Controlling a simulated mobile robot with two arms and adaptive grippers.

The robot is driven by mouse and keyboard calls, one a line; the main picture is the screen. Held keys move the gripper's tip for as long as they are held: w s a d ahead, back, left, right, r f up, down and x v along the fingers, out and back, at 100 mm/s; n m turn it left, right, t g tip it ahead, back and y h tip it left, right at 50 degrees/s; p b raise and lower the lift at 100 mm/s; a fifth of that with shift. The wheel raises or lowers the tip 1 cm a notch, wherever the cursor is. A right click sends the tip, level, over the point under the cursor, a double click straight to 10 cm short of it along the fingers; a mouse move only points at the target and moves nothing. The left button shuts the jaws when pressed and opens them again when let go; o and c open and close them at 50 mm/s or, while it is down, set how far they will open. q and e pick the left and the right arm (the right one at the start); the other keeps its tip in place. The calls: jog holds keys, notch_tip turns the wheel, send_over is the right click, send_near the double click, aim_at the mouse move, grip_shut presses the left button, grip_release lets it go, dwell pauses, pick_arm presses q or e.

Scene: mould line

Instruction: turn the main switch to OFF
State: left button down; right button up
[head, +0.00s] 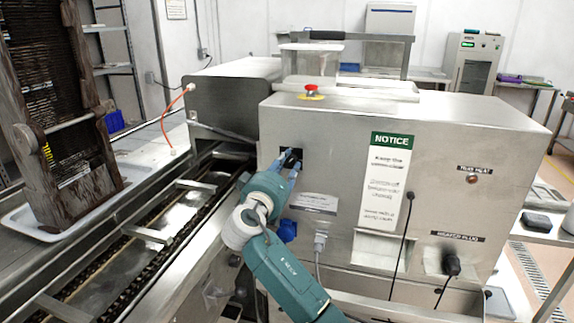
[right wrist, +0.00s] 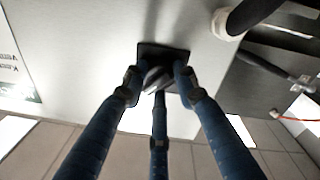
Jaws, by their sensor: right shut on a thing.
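The main switch (head: 291,155) is a dark knob on a black square plate, set in the upper left of the steel machine's front panel. My right gripper (head: 292,166) reaches it from the front, its blue fingers around the knob. In the right wrist view the fingers of my right gripper (right wrist: 158,78) close on the grey switch knob (right wrist: 156,79) in front of its black plate. The fingers partly cover the knob, and I cannot read its position. My left gripper is not in view.
The steel machine (head: 475,138) carries a red emergency button (head: 311,91) on top and a NOTICE sign (head: 385,180). A cable plug (head: 451,263) hangs lower right. A chain conveyor (head: 140,240) runs along the left, with a dark mould rack (head: 55,130) in a white tray.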

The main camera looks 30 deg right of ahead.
jog(key=n, duration=0.2)
jog(key=n+p, duration=0.1)
jog(key=n, duration=0.1)
jog(key=shift+r, duration=0.4)
jog(key=shift+f+n+t+p, duration=0.1)
jog(key=shift+n+t+p, duration=0.4)
jog(key=shift+n+p, duration=1.35)
jog(key=shift+n+b, duration=0.5)
jog(key=shift+n, duration=0.15)
jog(key=o, duration=1.1)
jog(key=shift+a+f, duration=0.1)
jog(key=shift+o, duration=0.2)
jog(key=shift+w+f, duration=0.1)
jog(key=shift+f, duration=0.05)
jog(key=shift+a, duration=0.1)
jog(key=r+v, duration=0.1)
jog(key=v, duration=1.1)
jog(key=shift+f, duration=0.35)
